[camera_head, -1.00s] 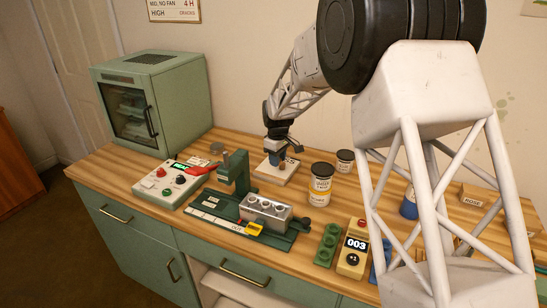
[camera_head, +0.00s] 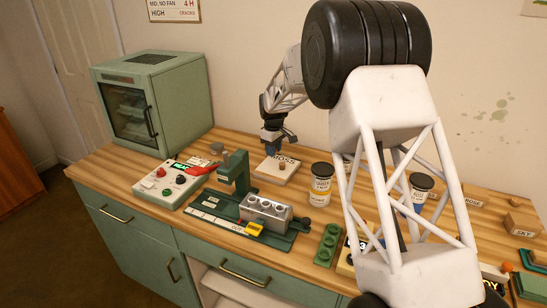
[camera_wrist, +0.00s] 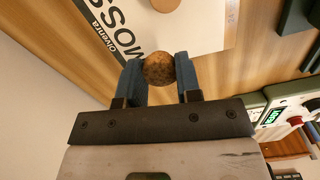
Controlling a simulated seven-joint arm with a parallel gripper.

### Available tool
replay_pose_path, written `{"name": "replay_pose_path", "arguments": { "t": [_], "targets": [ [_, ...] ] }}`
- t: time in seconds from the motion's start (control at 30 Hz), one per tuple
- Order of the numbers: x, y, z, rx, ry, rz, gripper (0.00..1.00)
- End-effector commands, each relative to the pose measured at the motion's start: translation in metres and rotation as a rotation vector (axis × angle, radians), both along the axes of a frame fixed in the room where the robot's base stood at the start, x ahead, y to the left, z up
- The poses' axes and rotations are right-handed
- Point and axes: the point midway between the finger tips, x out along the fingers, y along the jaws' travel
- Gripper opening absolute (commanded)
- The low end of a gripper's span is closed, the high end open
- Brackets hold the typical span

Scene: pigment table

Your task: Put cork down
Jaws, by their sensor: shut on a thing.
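In the wrist view, my gripper (camera_wrist: 160,80) is shut on a round brown cork (camera_wrist: 158,67), held between its two blue fingers. The white board (camera_wrist: 110,22) with "MOSS" lettering shows beyond the fingers. A tan round piece (camera_wrist: 166,3) lies on the board at the top edge of that view. In the head view, my gripper (camera_head: 272,151) is over the back left edge of the white board (camera_head: 268,171). A small brown piece (camera_head: 282,167) sits on that board. I cannot tell the gap between the held cork and the surface below.
A green press stand (camera_head: 236,175) with a grey mould block (camera_head: 265,212) stands in front of the board. A jar (camera_head: 321,183) stands to the right. A control box (camera_head: 177,181) and a green oven (camera_head: 153,100) are at the left. My arm hides part of the right side.

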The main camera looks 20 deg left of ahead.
Motion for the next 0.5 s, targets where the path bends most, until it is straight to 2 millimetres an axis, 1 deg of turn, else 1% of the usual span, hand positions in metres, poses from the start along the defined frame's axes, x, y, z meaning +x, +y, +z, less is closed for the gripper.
{"name": "replay_pose_path", "arguments": {
  "t": [0.13, 0.23, 0.5],
  "targets": [
    [0.0, 0.0, -0.001, 0.0, 0.0, 0.0, 0.1],
    [0.0, 0.0, -0.006, -0.001, 0.001, 0.0, 0.1],
    [0.0, 0.0, -0.031, -0.001, 0.001, 0.0, 0.1]
  ]
}}
